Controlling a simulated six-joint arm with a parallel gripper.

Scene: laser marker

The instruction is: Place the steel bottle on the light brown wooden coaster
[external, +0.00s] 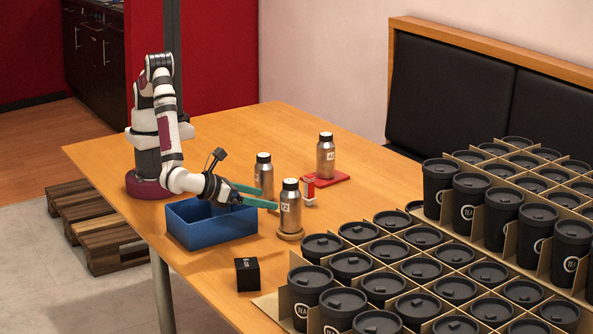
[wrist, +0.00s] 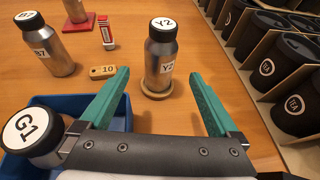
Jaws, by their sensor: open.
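A steel bottle with a black cap and a Y2 label (external: 290,212) stands upright on a round light brown wooden coaster (external: 290,237). In the wrist view the bottle (wrist: 160,65) and its coaster (wrist: 157,94) lie ahead of my gripper (wrist: 159,74), in line with the space between its green fingers. The fingers are open, apart from the bottle on both sides, with nothing held. In the external view my gripper (external: 267,196) reaches over the blue bin with its fingertips close to the bottle's left side.
A blue bin (external: 210,229) is under my gripper; a G1 bottle (wrist: 32,130) shows there in the wrist view. Other steel bottles (external: 264,175) (external: 326,156), one on a red base, stand behind. Cartons of black cups (external: 420,268) crowd the right.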

